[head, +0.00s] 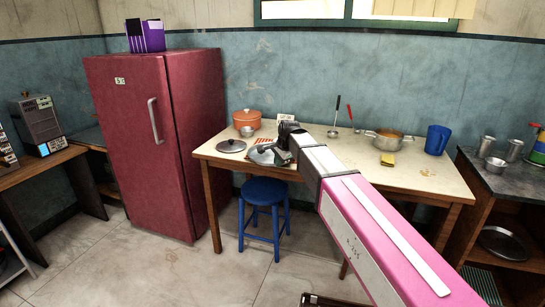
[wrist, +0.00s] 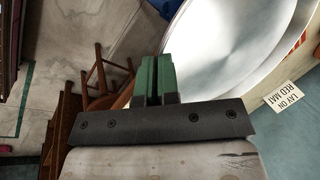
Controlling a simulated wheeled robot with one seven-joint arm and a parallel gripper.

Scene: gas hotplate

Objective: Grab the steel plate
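The steel plate (wrist: 235,45) is a shiny round disc with a raised rim. It fills the upper right of the wrist view. In the head view it shows small and partly hidden (head: 261,156) at the table's front left. My gripper (wrist: 157,62) has green fingers close together at the plate's left rim; the right finger covers part of that rim. The fingers look shut on the rim, though the contact itself is hidden. In the head view my gripper (head: 284,152) is over the table's front edge, against the plate.
A card reading "LAY ON RED MAT" (wrist: 290,97) is beyond the plate. A pot lid (head: 231,146), an orange pot (head: 247,119) and a small bowl (head: 247,131) are close by on the table (head: 340,165). A blue stool (head: 264,190) stands below; a red fridge (head: 150,140) is left.

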